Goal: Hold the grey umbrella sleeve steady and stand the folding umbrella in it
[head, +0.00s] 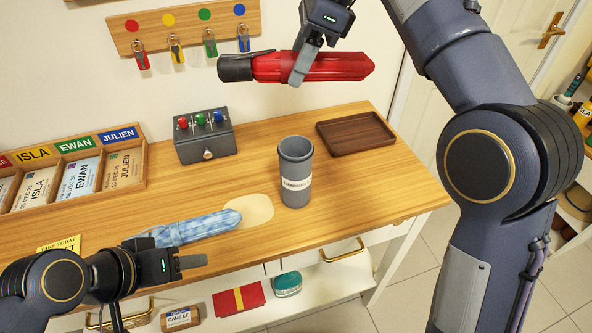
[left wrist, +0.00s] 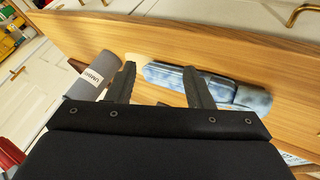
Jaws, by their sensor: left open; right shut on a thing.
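The grey umbrella sleeve (head: 296,172), an upright cup-like cylinder with a white label, stands on the wooden table right of centre. It also shows in the left wrist view (left wrist: 91,74). My right gripper (head: 300,70) is shut on a red folding umbrella (head: 335,67) with a dark grey end, held roughly level above the table's back. My left gripper (head: 190,262) is open and empty at the table's front, left of and nearer than the sleeve. In the left wrist view its two fingers (left wrist: 158,82) are apart, with the sleeve outside them to the left.
A blue patterned folded umbrella (head: 190,228) lies beside a pale oval patch (head: 250,210) on the table (head: 370,195). A wooden tray (head: 355,133), a grey box with coloured knobs (head: 205,137) and a name-card rack (head: 75,175) stand behind. Keys hang on a wall board (head: 185,25).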

